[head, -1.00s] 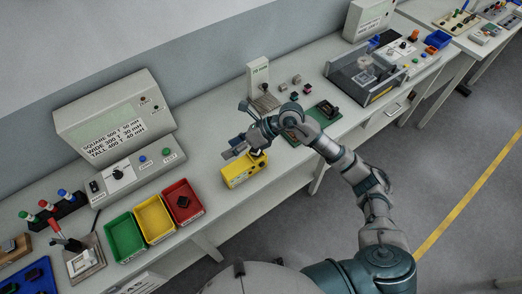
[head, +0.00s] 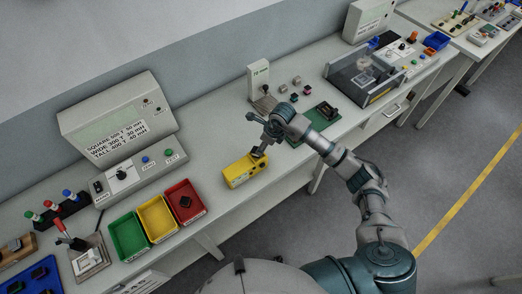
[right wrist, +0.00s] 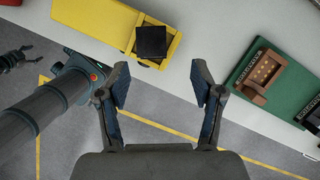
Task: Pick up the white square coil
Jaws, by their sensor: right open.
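I cannot make out a piece that is surely the white square coil.
Green (head: 128,237), yellow (head: 157,219) and red (head: 183,201) bins stand along the front edge. A fixture with a pale square part (head: 88,260) is at lower left. A green board (right wrist: 280,85) lies right of the gripper. A clear-walled enclosure (head: 366,70) stands farther along.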

